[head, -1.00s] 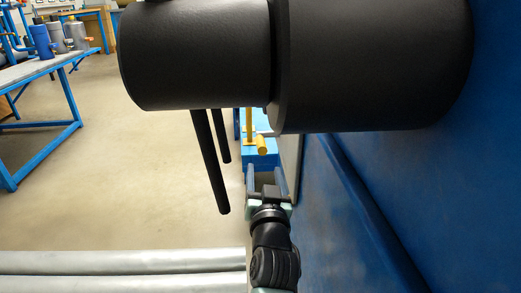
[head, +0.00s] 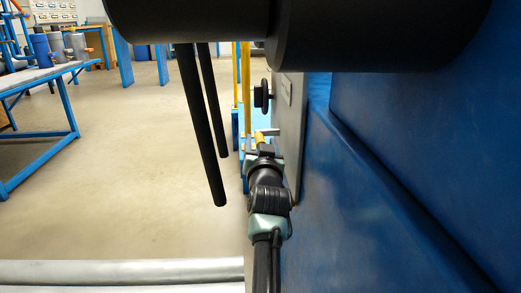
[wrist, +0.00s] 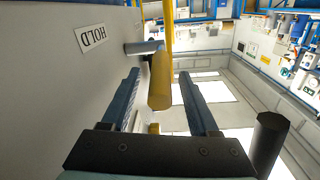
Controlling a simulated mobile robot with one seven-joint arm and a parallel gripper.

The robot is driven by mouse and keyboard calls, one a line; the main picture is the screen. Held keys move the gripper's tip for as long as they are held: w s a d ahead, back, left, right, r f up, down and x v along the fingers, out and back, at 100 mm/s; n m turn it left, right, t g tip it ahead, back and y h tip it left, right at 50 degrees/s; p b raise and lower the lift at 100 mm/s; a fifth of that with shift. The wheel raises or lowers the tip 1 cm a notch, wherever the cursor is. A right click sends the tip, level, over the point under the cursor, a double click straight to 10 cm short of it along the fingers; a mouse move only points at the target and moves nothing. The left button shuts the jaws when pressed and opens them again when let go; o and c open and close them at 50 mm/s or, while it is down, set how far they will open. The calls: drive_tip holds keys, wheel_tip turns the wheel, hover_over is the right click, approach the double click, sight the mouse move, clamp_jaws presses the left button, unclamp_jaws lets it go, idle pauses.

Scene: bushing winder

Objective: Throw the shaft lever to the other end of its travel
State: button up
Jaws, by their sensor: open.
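The lever's yellow grip (wrist: 160,82) stands out from a short grey shaft (wrist: 143,47) on the pale side panel in the wrist view. In the head view a little of the yellow grip (head: 260,137) shows just past my gripper (head: 263,150). In the wrist view my gripper (wrist: 159,76) is open, with one blue-grey finger on each side of the grip. Gaps show between the fingers and the grip, so it is not clasped. How deep the grip sits between the fingers is hard to tell.
Large black cylinders (head: 380,35) and black rods (head: 205,130) hang close in the head view. A black knob (head: 262,96) sits beyond. Open floor (head: 120,170) lies left.

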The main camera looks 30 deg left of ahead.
drive_tip(key=shift+w+a, duration=0.35)
drive_tip(key=shift+w, duration=0.1)
drive_tip(key=shift+c, duration=0.2)
clamp_jaws()
idle(1.1)
